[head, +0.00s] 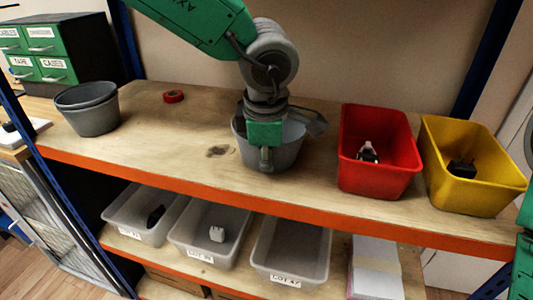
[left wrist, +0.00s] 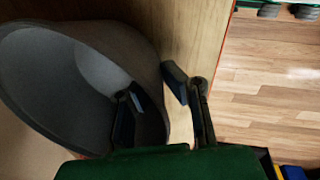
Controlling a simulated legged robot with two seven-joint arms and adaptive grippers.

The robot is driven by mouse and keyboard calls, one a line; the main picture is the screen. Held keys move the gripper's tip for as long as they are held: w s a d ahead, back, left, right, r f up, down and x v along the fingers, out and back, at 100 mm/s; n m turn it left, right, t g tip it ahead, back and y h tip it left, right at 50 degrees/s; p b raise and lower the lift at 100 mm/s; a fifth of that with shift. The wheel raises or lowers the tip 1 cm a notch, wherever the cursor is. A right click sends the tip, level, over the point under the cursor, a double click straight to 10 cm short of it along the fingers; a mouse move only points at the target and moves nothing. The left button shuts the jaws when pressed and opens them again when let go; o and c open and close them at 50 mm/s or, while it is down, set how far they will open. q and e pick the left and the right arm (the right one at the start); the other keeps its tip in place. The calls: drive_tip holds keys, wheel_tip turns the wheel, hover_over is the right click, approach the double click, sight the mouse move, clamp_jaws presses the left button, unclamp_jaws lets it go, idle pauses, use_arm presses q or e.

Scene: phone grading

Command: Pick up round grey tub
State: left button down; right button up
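A round grey tub (head: 288,157) stands on the wooden shelf in the middle of the head view. It fills the left part of the left wrist view (left wrist: 60,85). My left gripper (head: 266,158) is at the tub's front rim, pointing down. In the left wrist view, one finger of the gripper (left wrist: 155,100) is inside the tub and the other is outside, with the wall between them. The fingers look apart; I see no clear grip on the wall. The arm hides part of the tub.
More grey tubs (head: 90,112), nested, stand at the left. A red roll (head: 173,96) lies behind. A red bin (head: 380,180) and a yellow bin (head: 470,195) stand right of the tub. Clear bins (head: 290,262) sit on the lower shelf. The shelf front left of the tub is clear.

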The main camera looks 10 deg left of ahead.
use_arm(q)
drive_tip(key=shift+d+r, duration=0.2)
drive_tip(key=shift+r, duration=0.2)
drive_tip(key=p+v, duration=0.1)
drive_tip(key=v, duration=0.2)
drive_tip(key=shift+d, duration=0.15)
drive_tip(key=s+a, duration=0.1)
drive_tip(key=s, duration=1.6)
drive_tip(key=shift+s+f, duration=0.15)
drive_tip(key=shift+s, duration=0.1)
